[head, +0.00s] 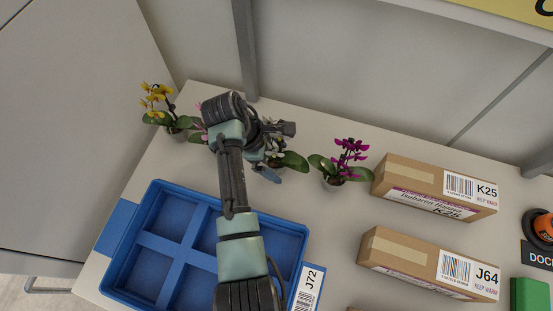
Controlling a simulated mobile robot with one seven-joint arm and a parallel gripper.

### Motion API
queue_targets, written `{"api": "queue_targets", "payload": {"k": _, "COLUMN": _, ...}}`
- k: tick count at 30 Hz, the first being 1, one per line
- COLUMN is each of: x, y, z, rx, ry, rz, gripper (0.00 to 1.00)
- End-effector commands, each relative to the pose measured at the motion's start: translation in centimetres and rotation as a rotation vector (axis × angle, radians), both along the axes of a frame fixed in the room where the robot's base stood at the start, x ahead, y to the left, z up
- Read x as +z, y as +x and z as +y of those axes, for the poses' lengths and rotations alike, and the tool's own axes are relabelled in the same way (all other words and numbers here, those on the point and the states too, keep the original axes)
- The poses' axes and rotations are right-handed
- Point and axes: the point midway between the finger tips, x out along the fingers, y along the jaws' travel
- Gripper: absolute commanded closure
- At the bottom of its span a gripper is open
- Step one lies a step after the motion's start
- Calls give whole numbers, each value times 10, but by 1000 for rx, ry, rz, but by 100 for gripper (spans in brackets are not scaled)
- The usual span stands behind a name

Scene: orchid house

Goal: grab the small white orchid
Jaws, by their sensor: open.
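Behind my gripper (266,160) stands a small potted orchid (292,161), with its green leaves showing to the right. My wrist and gripper hide most of its flowers and pot, so I cannot be sure that it is the white one. My gripper is open and right at this plant. I cannot tell whether the fingers are around it or touching it. No white bloom shows clearly elsewhere.
A yellow orchid (157,105), a partly hidden pink orchid (199,122) and a magenta orchid (345,165) stand nearby. A blue divided tray (150,240) is at front left. Cardboard boxes K25 (415,178) and J64 (405,250) lie right. The wall is close behind.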

Motion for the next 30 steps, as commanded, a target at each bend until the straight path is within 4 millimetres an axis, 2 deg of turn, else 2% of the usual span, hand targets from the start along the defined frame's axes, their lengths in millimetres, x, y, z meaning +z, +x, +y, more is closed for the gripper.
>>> {"api": "queue_targets", "payload": {"k": 1, "x": 0, "y": 0, "z": 0, "rx": 0, "ry": 0, "rz": 0, "gripper": 2}}
{"api": "queue_targets", "payload": {"k": 2, "x": 0, "y": 0, "z": 0, "rx": 0, "ry": 0, "rz": 0, "gripper": 7}}
{"api": "queue_targets", "payload": {"k": 17, "x": 0, "y": 0, "z": 0, "rx": 0, "ry": 0, "rz": 1, "gripper": 97}}
{"api": "queue_targets", "payload": {"k": 18, "x": 0, "y": 0, "z": 0, "rx": 0, "ry": 0, "rz": 1, "gripper": 100}}
{"api": "queue_targets", "payload": {"k": 26, "x": 1, "y": 0, "z": 0, "rx": 0, "ry": 0, "rz": 0, "gripper": 100}}
{"api": "queue_targets", "payload": {"k": 30, "x": 15, "y": 1, "z": 0, "rx": -1, "ry": 0, "rz": -3, "gripper": 100}}
